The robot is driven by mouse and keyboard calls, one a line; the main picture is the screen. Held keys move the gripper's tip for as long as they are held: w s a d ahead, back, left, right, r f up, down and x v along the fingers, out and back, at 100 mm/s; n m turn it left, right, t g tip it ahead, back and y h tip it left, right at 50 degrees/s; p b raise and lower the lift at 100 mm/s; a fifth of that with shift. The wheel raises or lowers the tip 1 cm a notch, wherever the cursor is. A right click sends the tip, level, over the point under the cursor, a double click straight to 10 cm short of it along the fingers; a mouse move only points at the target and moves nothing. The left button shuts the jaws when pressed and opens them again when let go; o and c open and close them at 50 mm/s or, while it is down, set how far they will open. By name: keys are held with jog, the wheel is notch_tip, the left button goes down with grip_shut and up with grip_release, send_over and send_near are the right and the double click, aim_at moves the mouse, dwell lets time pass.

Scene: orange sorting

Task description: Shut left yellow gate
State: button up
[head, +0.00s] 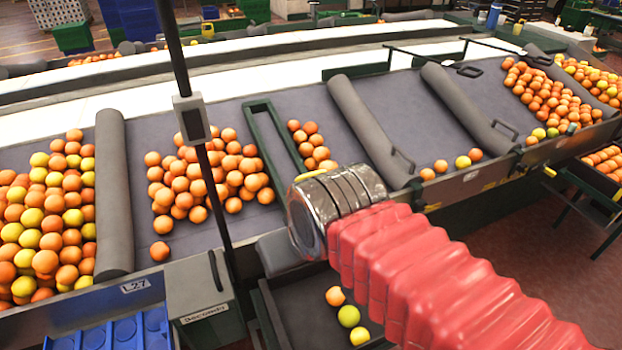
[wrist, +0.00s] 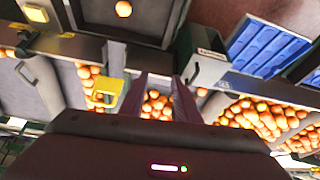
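My gripper (wrist: 160,88) shows in the wrist view with its two dark reddish fingers spread apart and nothing clearly between them. Oranges lie beyond the gap. A yellow gate handle (wrist: 105,91) is close to the left finger in that view, apparently not held. A second yellow piece (wrist: 36,13) is at the upper left. In the head view, a yellow bit (head: 312,174) shows just behind my metal wrist, mostly hidden by it. Another yellow strip (head: 432,207) lies on the sorter's front edge to the right. My gripper's fingers are hidden in the head view. I cannot tell the gates' positions.
Grey sloped sorting trays hold piles of oranges (head: 210,178), separated by padded rollers (head: 110,200). A lower chute (head: 290,310) holds a few fruits. Blue crates (head: 125,332) are at bottom left.

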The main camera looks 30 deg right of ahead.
notch_tip(320, 180, up, 8)
jog(key=n+g, duration=0.3)
jog(key=n, duration=1.2)
send_over(312, 175)
jog(key=s, duration=0.2)
jog(key=shift+s+a+n, duration=0.1)
jog(key=shift+s+n, duration=0.25)
jog(key=shift+n, duration=0.65)
jog(key=x, duration=1.4)
jog(key=shift+s, duration=0.2)
